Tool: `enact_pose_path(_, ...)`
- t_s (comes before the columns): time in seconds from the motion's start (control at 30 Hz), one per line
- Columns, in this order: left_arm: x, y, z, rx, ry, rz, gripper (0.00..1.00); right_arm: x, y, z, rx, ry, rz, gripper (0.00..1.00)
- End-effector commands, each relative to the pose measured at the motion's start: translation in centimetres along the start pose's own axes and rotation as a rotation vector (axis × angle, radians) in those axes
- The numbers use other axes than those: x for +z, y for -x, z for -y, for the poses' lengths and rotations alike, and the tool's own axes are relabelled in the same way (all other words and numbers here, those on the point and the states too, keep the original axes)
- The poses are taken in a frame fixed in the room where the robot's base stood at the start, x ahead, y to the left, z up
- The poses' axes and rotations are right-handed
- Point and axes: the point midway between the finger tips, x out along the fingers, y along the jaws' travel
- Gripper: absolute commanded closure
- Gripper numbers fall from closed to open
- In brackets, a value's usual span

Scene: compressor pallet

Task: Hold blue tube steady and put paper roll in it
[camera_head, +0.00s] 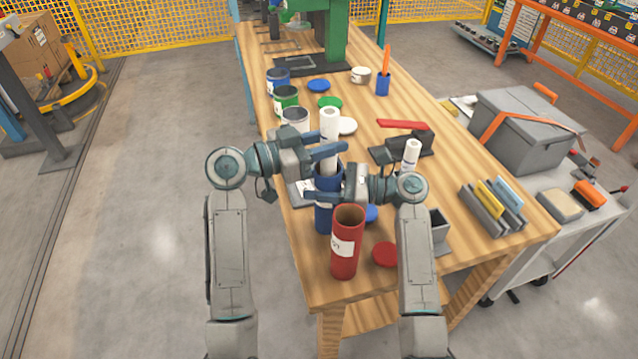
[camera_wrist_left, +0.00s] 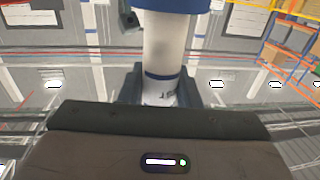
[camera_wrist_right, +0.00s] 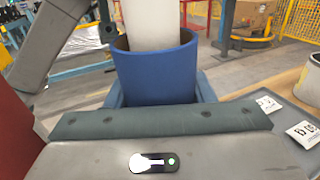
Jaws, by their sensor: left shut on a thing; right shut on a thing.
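The blue tube (camera_head: 323,215) stands upright near the front left edge of the workbench. My right gripper (camera_head: 335,177) is shut on it near its top. The white paper roll (camera_head: 329,122) is upright above the tube, and my left gripper (camera_head: 326,142) is shut around it. In the right wrist view the roll's lower end (camera_wrist_right: 152,25) is inside the mouth of the blue tube (camera_wrist_right: 155,75); how deep it sits is hidden. The left wrist view shows the roll (camera_wrist_left: 163,50) between the fingers, with the blue rim (camera_wrist_left: 172,4) at the top.
A red tube (camera_head: 345,255) stands in front of the blue tube, with a red lid (camera_head: 385,254) to its right. Another white roll (camera_head: 411,154) stands on the right. Several cans, including a green can (camera_head: 286,100), stand behind my left gripper. The workbench (camera_head: 480,250) is partly clear at front right.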

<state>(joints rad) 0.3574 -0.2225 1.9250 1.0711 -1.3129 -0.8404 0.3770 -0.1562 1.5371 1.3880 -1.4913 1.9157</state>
Motion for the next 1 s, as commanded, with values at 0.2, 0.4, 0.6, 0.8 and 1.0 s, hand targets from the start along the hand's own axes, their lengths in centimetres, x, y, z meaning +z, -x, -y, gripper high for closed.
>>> enact_pose_path(0.2, 0.0, 0.0, 0.0, 0.0, 0.0, 0.0, 0.62, 0.0, 0.0, 0.0, 0.0, 0.0, 0.0, 0.74)
enact_pose_path(0.4, 0.0, 0.0, 0.0, 0.0, 0.0, 0.0, 0.45, 0.0, 0.0, 0.0, 0.0, 0.0, 0.0, 0.74)
enact_pose_path(0.6, 0.0, 0.1, 0.0, 0.0, 0.0, 0.0, 0.45, 0.0, 0.0, 0.0, 0.0, 0.0, 0.0, 0.74)
enact_pose_path(0.8, 0.1, 2.1, 0.1, -0.003, -0.003, 0.003, 0.45, 0.0, 0.0, 0.0, 0.0, 0.0, 0.0, 0.74)
enact_pose_path(1.0, 0.1, 5.8, 0.1, -0.002, -0.004, 0.005, 0.45, 0.0, 0.0, 0.0, 0.0, 0.0, 0.0, 0.74)
